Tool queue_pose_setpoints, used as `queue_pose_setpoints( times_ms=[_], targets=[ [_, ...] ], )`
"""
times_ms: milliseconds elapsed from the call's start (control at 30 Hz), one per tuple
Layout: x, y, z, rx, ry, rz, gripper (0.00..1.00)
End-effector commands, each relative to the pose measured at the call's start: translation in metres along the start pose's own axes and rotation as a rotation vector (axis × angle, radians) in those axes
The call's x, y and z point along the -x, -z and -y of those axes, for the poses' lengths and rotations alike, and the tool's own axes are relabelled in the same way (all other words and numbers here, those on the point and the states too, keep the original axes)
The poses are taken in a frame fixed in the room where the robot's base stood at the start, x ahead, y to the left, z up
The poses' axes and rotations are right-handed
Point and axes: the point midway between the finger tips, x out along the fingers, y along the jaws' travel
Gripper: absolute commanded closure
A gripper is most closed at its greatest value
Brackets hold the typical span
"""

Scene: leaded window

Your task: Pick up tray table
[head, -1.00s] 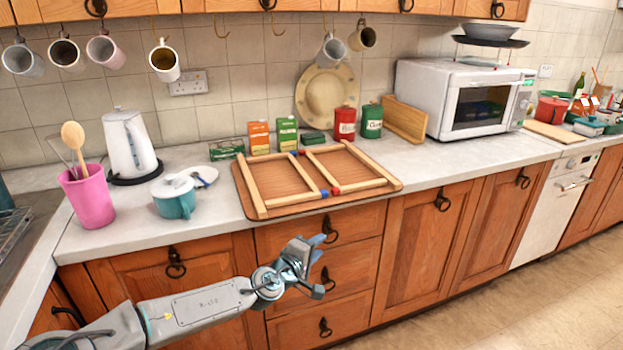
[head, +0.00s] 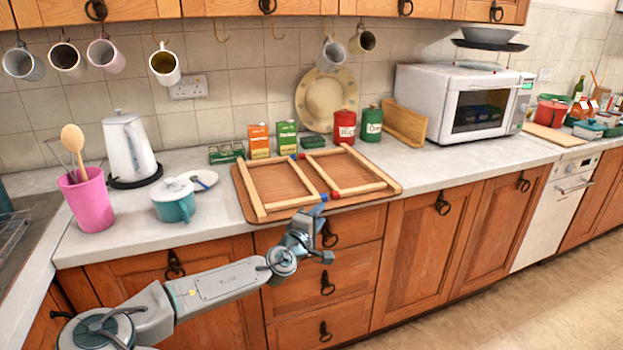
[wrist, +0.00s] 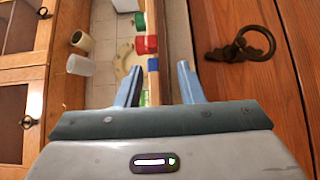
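A brown wooden board, which I take for the tray table (head: 240,192), lies flat on the counter near its front edge. Light wooden bars (head: 291,203) lie on it as two side-by-side frames, with blue and red ends near the middle. My gripper (head: 322,234) is open and empty in front of the drawers, just below the board's front edge. In the wrist view, the two blue fingers (wrist: 159,84) are spread, with a wooden bar and its blue end (wrist: 154,64) showing between them. I cannot tell any contact.
Boxes and the red canister (head: 344,125) stand behind the board. A teal pot (head: 174,203) and a pink holder (head: 88,200) stand left; the microwave (head: 465,100) stands right. Mugs hang above. The counter right of the board is clear. A drawer handle (head: 328,234) is close to my gripper.

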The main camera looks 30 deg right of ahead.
Motion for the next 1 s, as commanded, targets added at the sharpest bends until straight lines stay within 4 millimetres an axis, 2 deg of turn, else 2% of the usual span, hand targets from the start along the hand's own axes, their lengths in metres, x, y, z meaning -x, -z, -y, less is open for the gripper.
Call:
queue_pose_setpoints(
  times_ms=[300, 433, 767, 800, 900, 1000],
  targets=[
    [-0.033, -0.011, 0.004, 0.0, 0.001, 0.004, 0.65],
    [-0.047, -0.009, 0.004, 0.0, 0.001, 0.002, 0.65],
    [-0.052, -0.009, 0.004, 0.0, 0.0, 0.001, 0.65],
    [-0.052, -0.009, 0.004, 0.0, 0.0, 0.001, 0.77],
    [-0.052, -0.009, 0.004, 0.0, 0.0, 0.001, 1.0],
    [-0.052, -0.009, 0.004, 0.0, 0.0, 0.001, 1.0]
  ],
)
